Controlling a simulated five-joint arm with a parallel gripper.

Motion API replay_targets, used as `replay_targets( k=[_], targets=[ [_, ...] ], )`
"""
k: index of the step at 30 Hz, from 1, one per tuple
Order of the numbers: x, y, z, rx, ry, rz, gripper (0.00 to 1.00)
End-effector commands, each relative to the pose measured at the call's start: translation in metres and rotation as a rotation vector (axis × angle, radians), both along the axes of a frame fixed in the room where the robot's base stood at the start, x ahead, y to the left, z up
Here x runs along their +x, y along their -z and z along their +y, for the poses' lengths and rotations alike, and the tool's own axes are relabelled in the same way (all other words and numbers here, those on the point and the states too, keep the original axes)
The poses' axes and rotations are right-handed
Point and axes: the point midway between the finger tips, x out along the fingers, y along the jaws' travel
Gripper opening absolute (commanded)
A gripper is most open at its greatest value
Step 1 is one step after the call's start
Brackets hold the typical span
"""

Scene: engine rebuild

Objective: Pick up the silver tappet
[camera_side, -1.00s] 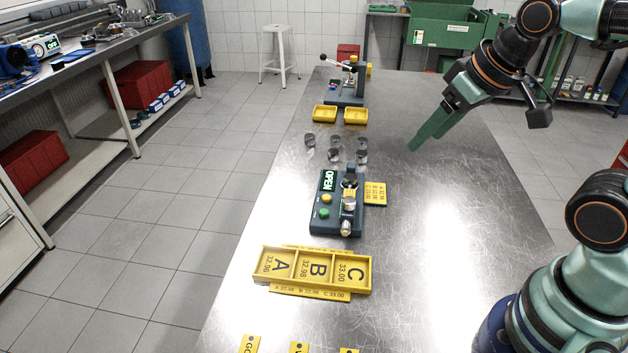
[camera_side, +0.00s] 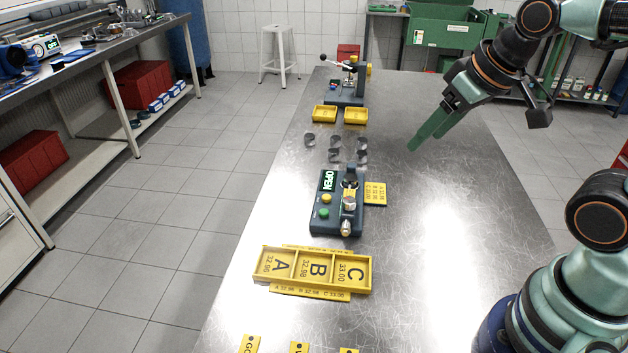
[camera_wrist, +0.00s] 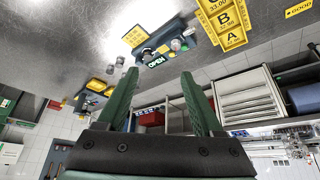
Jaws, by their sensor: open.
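Several small silver-grey tappets stand in a loose cluster on the steel bench in the side view, among them a back left one (camera_side: 309,140), a right one (camera_side: 361,143) and a front one (camera_side: 334,155). I cannot tell which is the silver tappet meant. In the wrist view some of them show small (camera_wrist: 119,62) at upper left. My gripper (camera_side: 414,146) is open and empty, above the bench and to the right of the cluster, clear of it. Its two green fingers also show in the wrist view (camera_wrist: 160,73), spread apart with nothing between them.
A dark gauge fixture (camera_side: 327,215) reading OPEN stands in front of the cluster. A yellow tray (camera_side: 368,272) marked A, B, C lies nearer. Two small yellow trays (camera_side: 324,114) and a lever device (camera_side: 345,100) stand behind. The bench right of the cluster is clear.

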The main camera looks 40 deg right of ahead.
Motion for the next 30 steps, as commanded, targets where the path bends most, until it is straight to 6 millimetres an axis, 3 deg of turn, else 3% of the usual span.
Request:
replay_targets(
  k=[10,14,23,30],
  targets=[
    [0.001,-0.001,0.000,-0.005,-0.010,0.003,0.76],
    [0.011,-0.005,-0.001,-0.047,-0.087,0.030,0.76],
    [0.071,-0.013,-0.008,-0.247,-0.552,0.163,0.76],
    [0.126,0.005,-0.016,-0.366,-0.976,0.258,0.76]
  ],
)
